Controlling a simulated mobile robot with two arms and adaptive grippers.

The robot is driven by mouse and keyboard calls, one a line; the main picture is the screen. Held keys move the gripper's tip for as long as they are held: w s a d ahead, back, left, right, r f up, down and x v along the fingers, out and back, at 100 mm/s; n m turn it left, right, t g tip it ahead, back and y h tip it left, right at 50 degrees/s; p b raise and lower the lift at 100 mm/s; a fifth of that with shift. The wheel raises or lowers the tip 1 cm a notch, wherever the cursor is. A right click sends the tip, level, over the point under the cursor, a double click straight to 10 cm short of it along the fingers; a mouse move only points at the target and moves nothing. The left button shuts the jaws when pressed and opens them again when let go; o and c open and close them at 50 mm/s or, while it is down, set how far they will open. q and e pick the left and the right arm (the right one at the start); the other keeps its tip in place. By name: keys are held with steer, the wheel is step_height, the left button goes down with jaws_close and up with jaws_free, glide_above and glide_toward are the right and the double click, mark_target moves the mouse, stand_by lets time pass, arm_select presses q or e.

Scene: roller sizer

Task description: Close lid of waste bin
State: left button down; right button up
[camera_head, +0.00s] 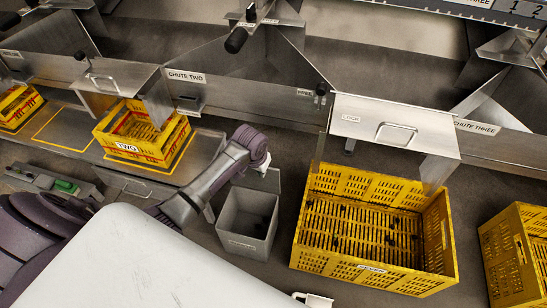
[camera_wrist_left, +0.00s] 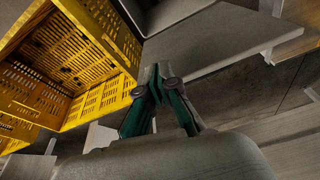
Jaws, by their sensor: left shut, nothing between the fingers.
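The grey waste bin (camera_head: 246,224) stands open on the floor in the middle of the head view. Its flat grey lid (camera_head: 266,181) stands raised at the bin's back edge. My left gripper (camera_head: 263,162) is at the upper part of the lid. In the left wrist view the left gripper (camera_wrist_left: 158,80) is shut and empty, its fingertips close to the edge of the grey lid panel (camera_wrist_left: 220,50). I cannot tell whether they touch it. My right gripper is not in view.
A large yellow crate (camera_head: 372,270) stands right of the bin, under the LOCK chute cover (camera_head: 400,121). Another yellow crate (camera_head: 508,260) is at far right. Crate TWO (camera_head: 128,148) sits on a metal shelf at left. Chute walls rise behind the bin.

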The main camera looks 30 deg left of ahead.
mark_target(254, 172)
arm_select(q)
steer(key=w+r, duration=0.2)
steer(key=w, duration=0.1)
steer(key=shift+w, duration=0.15)
steer(key=w+a+r+n, duration=0.2)
steer(key=w+a+r, duration=0.1)
steer(key=w+a, duration=0.35)
steer(key=a+b+x, duration=0.1)
steer(key=b+x, duration=0.5)
steer(key=x, duration=0.4)
steer(key=shift+s+d+r+p, duration=0.1)
steer(key=shift+s+d+p, duration=0.2)
steer(key=shift+s, duration=0.4)
steer(key=shift+s+d+r+p, duration=0.15)
steer(key=shift+s+p, duration=0.3)
steer(key=shift+s, duration=0.3)
steer(key=shift+s+d+r+p, duration=0.1)
steer(key=shift+s+d+p, duration=0.2)
steer(key=shift+s, duration=0.4)
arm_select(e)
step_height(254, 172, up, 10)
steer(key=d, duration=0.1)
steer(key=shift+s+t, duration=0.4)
arm_select(q)
steer(key=shift+a, duration=0.1)
